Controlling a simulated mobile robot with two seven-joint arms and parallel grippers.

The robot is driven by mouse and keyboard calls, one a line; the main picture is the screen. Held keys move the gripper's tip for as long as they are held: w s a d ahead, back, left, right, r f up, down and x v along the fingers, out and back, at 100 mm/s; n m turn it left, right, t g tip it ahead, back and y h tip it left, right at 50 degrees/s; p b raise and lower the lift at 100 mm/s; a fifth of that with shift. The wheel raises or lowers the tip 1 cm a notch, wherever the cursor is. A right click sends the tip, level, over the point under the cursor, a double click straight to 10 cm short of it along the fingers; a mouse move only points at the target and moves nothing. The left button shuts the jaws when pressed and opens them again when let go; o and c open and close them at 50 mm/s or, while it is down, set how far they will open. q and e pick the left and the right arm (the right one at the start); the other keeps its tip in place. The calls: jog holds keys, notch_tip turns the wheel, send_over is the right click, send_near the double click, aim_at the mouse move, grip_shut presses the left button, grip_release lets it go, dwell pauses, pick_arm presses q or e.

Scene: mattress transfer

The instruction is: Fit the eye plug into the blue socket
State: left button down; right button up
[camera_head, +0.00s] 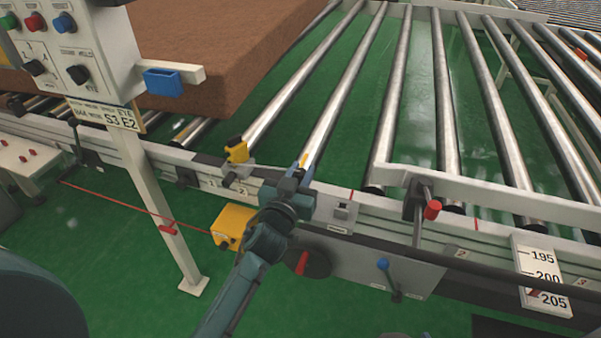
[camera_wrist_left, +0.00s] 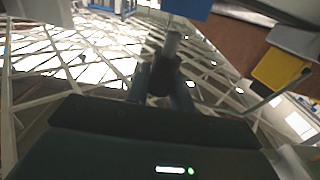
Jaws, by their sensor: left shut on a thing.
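My left gripper (camera_head: 301,172) points up in front of the conveyor's side rail. In the left wrist view it is shut on a dark cylinder with a grey end, which looks like the eye plug (camera_wrist_left: 167,68). In the head view the plug is largely hidden by the gripper. A blue block, seemingly this socket, shows at the top of the left wrist view (camera_wrist_left: 188,8), beyond the plug's end. I cannot tell their gap. My right gripper is not in view.
A brown mattress (camera_head: 215,45) lies on the rollers at the back left. A yellow-and-black device (camera_head: 237,151) stands on the rail left of my gripper. A yellow box (camera_head: 233,222) is below. The control post (camera_head: 160,200) and a red cord stand left.

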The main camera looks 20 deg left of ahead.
pick_arm(q)
jog(key=shift+f+b, duration=1.35)
jog(key=shift+f, duration=0.35)
jog(key=c, duration=1.1)
grip_release()
jog(key=shift+d, duration=0.15)
jog(key=shift+c, duration=0.2)
